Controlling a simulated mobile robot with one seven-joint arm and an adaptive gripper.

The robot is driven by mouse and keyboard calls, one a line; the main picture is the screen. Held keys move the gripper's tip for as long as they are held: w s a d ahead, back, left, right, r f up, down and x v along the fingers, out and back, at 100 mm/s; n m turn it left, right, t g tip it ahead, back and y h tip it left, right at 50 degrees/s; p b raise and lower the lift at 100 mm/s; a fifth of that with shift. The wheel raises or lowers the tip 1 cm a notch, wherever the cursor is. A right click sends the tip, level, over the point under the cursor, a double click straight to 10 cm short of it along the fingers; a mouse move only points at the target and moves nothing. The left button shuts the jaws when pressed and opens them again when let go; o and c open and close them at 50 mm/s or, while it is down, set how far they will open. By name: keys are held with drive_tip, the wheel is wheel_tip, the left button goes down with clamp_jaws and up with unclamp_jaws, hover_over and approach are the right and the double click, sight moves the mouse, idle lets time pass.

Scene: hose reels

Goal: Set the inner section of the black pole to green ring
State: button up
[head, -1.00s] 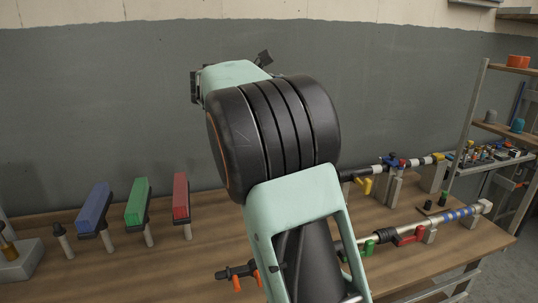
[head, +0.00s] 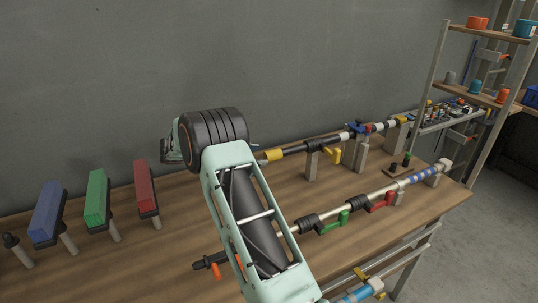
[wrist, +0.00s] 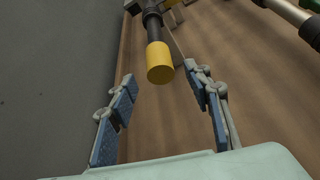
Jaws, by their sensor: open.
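The black pole (head: 294,150) lies level along the back of the bench, on grey stands. Its near end is yellow (head: 272,155), and a yellow lever (head: 332,156) hangs from its middle. Red, blue and white parts (head: 362,128) sit farther along it. I cannot make out a green ring on it. In the wrist view the yellow end (wrist: 160,63) points at my gripper (wrist: 160,76). My gripper is open, with one blue-padded finger on each side, and the end looks just beyond the fingertips. My gripper is hidden behind my arm in the head view.
A silver pole (head: 375,193) with green and red levers runs along the bench front. Blue (head: 47,212), green (head: 97,198) and red (head: 145,186) blocks stand on posts at left. A shelf rack (head: 437,75) stands at right.

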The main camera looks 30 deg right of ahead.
sight(266, 155)
drive_tip(key=x, duration=0.6)
drive_tip(key=shift+d+p, duration=0.15)
drive_tip(key=shift+p, duration=0.25)
clamp_jaws()
